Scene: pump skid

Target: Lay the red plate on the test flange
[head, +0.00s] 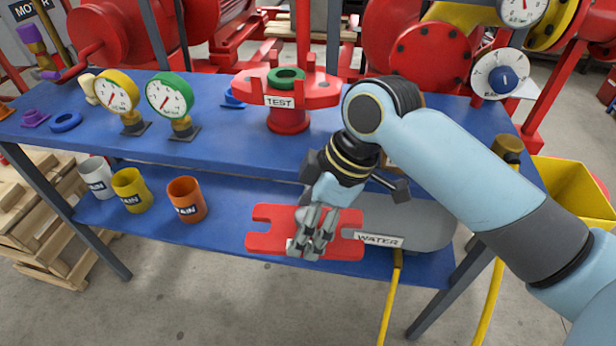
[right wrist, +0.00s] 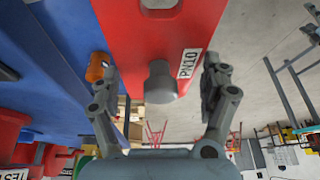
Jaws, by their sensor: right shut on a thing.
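The red plate (head: 268,234), with notched ends, is in front of the lower shelf in the head view. My right gripper (head: 312,246) is shut on it. In the right wrist view the plate (right wrist: 190,25) lies between the fingers (right wrist: 160,88), with a PN10 label and a grey knob (right wrist: 160,82). Whether the plate touches the shelf cannot be told. The red test flange (head: 287,119), labelled TEST, stands on the blue bench top, up and left of my gripper. A green ring (head: 286,74) sits on it. My left gripper is not in view.
Two gauges (head: 115,92) (head: 169,96) stand left of the flange on the bench top (head: 235,150). White, yellow and orange cups (head: 187,198) and a grey WATER cylinder (head: 425,222) are on the lower shelf. Red pumps and pipes (head: 430,55) stand behind.

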